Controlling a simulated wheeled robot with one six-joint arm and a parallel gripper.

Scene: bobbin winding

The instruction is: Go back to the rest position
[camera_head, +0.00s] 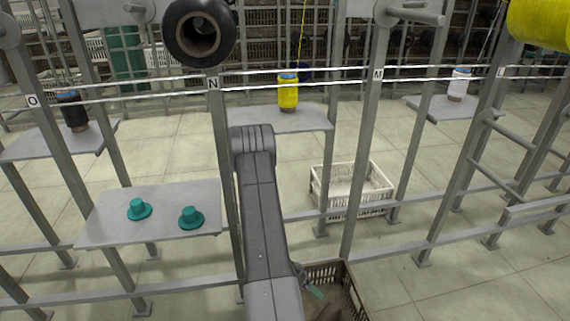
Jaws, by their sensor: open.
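My arm (257,210) shows as a dark grey link running from a joint near the picture's middle down to the bottom edge. I cannot make out my gripper's fingers. A small dark part and a bit of teal (315,292) show beside the lower arm, over a brown crate (352,290); I cannot tell what they are. The lower arm hides part of that crate.
A yellow bobbin (288,94), a black bobbin (73,112) and a white bobbin (459,84) stand on higher shelves. A white basket (352,188) sits on the floor. Floor at lower right is clear.

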